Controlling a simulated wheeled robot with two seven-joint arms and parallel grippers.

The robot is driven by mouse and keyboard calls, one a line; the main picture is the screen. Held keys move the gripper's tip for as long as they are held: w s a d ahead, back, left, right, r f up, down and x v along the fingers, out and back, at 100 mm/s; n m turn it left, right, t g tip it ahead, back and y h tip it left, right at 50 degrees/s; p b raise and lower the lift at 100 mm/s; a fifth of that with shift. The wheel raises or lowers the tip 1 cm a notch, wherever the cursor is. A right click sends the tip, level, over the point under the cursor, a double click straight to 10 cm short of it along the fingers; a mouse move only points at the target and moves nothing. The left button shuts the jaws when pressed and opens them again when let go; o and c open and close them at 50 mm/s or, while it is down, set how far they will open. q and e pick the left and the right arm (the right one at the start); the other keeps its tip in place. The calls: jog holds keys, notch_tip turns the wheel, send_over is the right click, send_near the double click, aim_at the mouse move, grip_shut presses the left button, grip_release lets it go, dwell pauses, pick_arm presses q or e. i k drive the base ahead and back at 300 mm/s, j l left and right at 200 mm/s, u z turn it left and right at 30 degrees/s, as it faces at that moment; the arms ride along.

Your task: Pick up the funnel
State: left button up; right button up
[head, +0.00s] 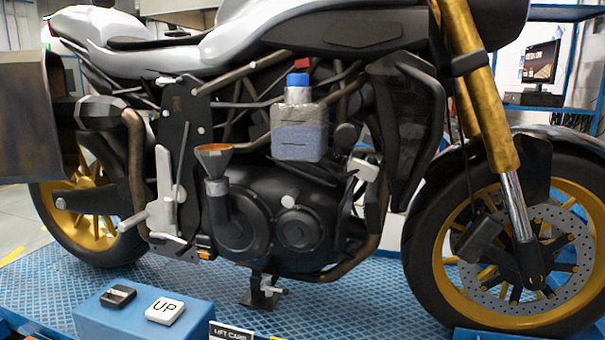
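The funnel (215,158) is near the middle left of the head view. Its wide mouth faces up and is orange inside, with a greyish outer wall. It stands upright over a grey collar on top of a black upright neck (219,212) at the left side of the engine. Its lower end is hidden, so I cannot tell how deep it sits. Neither of my grippers is in view, and nothing holds the funnel.
The motorcycle (345,25) stands on a blue patterned lift platform (350,295). A bottle with a blue cap (298,125) is right of the funnel. A blue control box (135,318) with an UP button (165,311) is at the front left. A grey silencer-like box (28,118) is at far left.

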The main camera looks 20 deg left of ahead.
aim_at(216, 171)
jog(key=u, duration=1.25)
